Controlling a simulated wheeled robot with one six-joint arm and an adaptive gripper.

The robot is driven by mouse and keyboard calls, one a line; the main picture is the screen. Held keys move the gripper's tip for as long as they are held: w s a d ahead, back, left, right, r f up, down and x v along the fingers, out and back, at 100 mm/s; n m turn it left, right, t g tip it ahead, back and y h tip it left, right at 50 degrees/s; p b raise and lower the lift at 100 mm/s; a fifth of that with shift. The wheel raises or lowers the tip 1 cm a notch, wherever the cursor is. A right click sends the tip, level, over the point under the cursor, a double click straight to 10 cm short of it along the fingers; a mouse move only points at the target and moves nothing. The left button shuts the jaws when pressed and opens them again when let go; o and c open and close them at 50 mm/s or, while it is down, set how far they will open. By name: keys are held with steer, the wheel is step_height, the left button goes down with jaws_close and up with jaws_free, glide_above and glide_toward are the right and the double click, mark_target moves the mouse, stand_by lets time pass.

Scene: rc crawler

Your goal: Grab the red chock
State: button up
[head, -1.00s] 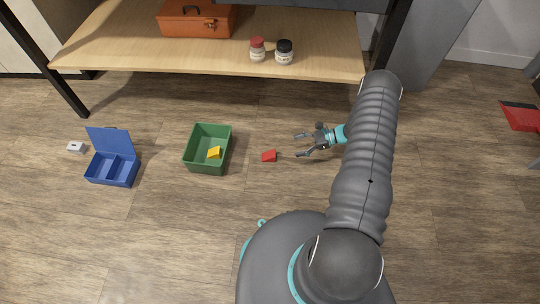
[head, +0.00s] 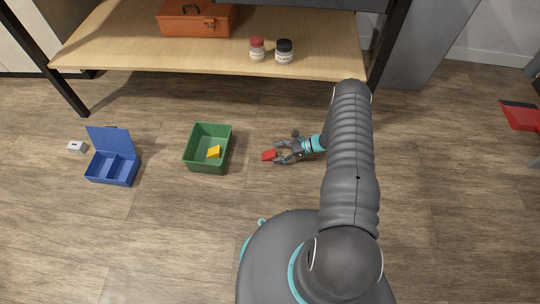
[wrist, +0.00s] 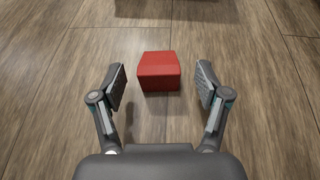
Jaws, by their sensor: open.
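The red chock (head: 269,155) lies on the wooden floor, to the right of the green bin. In the wrist view the red chock (wrist: 158,71) sits centred ahead, in the gap between the two fingers and mostly at or just past their tips. My gripper (head: 279,152) is open and low near the floor, pointing left at the chock. In the wrist view my gripper (wrist: 160,84) shows bare floor between each finger pad and the chock, so neither finger visibly touches it.
The green bin (head: 190,157) with a yellow block (head: 214,152) inside stands left of the chock. A blue open box (head: 112,181) and a small white item (head: 76,147) lie farther left. A wooden shelf (head: 130,45) with an orange toolbox (head: 180,24) and two jars stands behind.

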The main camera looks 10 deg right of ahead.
mark_target(268, 154)
steer(key=x, duration=0.4)
steer(key=shift+a, duration=0.15)
steer(key=c, duration=1.3)
steer(key=shift+r, duration=0.15)
